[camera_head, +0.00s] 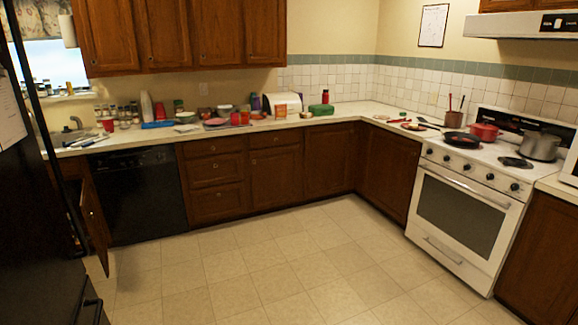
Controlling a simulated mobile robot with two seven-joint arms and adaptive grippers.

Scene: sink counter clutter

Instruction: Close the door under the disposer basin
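A brown wooden cabinet door (94,222) stands open at the far left, below the sink counter. It juts out into the room, just left of the black dishwasher. The sink (72,136) is partly seen at the left end of the counter, with a faucet beside it. The cabinet opening behind the door is mostly hidden by the black refrigerator in front. I cannot make out a disposer. Neither of my grippers shows in the head view.
The black refrigerator (38,215) fills the left foreground. The black dishwasher (139,195) is shut. A white stove (470,200) with pots stands at the right. The counter (350,113) holds clutter. The tiled floor (250,270) in the middle is clear.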

